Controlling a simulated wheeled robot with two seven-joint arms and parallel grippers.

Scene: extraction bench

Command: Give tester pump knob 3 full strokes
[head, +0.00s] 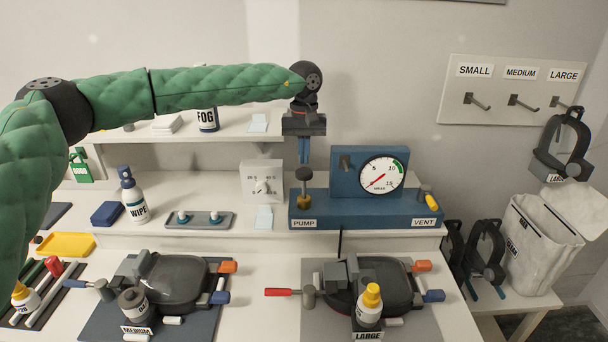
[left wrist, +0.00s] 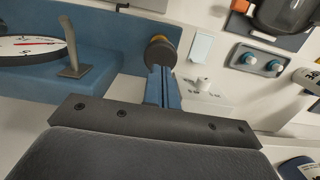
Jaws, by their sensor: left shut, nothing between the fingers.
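The blue tester (head: 352,208) stands on the bench with a round gauge (head: 381,175) on its front panel. The gauge needle points to the lower left. The pump knob (head: 304,175), dark on a brass-coloured base, rises above the PUMP label. My left gripper (head: 304,161) points down directly above the knob, its blue fingers shut and empty. In the left wrist view the fingertips (left wrist: 160,70) are close to the knob (left wrist: 161,50); I cannot tell whether they touch. My right gripper is not in view.
A yellow-tipped VENT part (head: 430,201) sits at the tester's right end. A pale switch box (head: 262,181) stands just left of the tester. Masks (head: 180,283) lie on mats in front. A shelf (head: 225,128) runs behind, left of my gripper.

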